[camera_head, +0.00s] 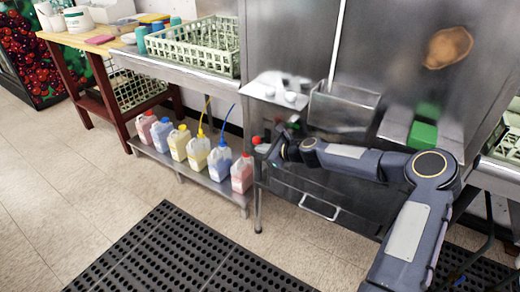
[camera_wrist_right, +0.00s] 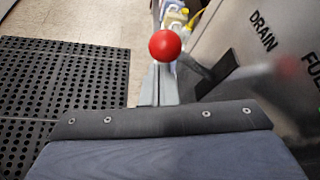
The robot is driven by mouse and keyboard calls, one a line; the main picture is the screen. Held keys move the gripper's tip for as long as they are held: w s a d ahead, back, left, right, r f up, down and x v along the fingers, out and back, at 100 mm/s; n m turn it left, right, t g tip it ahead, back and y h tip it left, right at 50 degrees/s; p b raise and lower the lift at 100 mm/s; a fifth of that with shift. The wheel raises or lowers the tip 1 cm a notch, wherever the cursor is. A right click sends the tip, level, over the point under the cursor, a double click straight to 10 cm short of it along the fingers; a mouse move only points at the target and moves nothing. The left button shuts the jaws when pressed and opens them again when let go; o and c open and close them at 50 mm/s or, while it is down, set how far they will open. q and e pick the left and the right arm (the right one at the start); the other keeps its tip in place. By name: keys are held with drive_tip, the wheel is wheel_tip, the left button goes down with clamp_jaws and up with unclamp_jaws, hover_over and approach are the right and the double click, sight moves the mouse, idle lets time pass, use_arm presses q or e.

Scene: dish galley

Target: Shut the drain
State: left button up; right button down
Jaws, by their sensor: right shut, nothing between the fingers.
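The drain lever has a red ball knob (camera_wrist_right: 165,45) on its end in the right wrist view. A dark bracket (camera_wrist_right: 215,78) stands out from the steel panel marked "DRAIN" (camera_wrist_right: 263,31), close to the knob. My right gripper (camera_wrist_right: 158,85) is shut and empty, its tips right at the knob; I cannot tell whether they touch it. In the head view the red knob (camera_head: 256,140) shows just left of my right gripper (camera_head: 277,147), in front of the dish machine (camera_head: 300,185). My left gripper is not in view.
Several chemical jugs (camera_head: 198,152) with hoses stand on a low steel shelf left of the machine. A green dish rack (camera_head: 195,45) is on the counter above. A black mat (camera_head: 150,255) lies on the floor. A green box (camera_head: 424,133) is on a ledge at right.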

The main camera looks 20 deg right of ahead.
idle(0.4)
drive_tip(key=v, duration=0.7)
drive_tip(key=shift+s+r, duration=0.2)
drive_tip(key=shift+s, duration=0.15)
drive_tip(key=shift+d, duration=0.15)
drive_tip(key=s+a+r+n+g, duration=0.3)
drive_tip(key=s+a+n+g, duration=0.1)
drive_tip(key=s+a+n, duration=0.6)
drive_tip(key=s+r+n+g+h, duration=0.3)
drive_tip(key=s+n, duration=1.1)
drive_tip(key=s, duration=1.3)
wheel_tip(320, 180, up, 16)
drive_tip(key=t+p, duration=0.1)
drive_tip(key=p, duration=1.5)
drive_tip(key=shift+s+d, duration=0.3)
drive_tip(key=shift+d, duration=0.1)
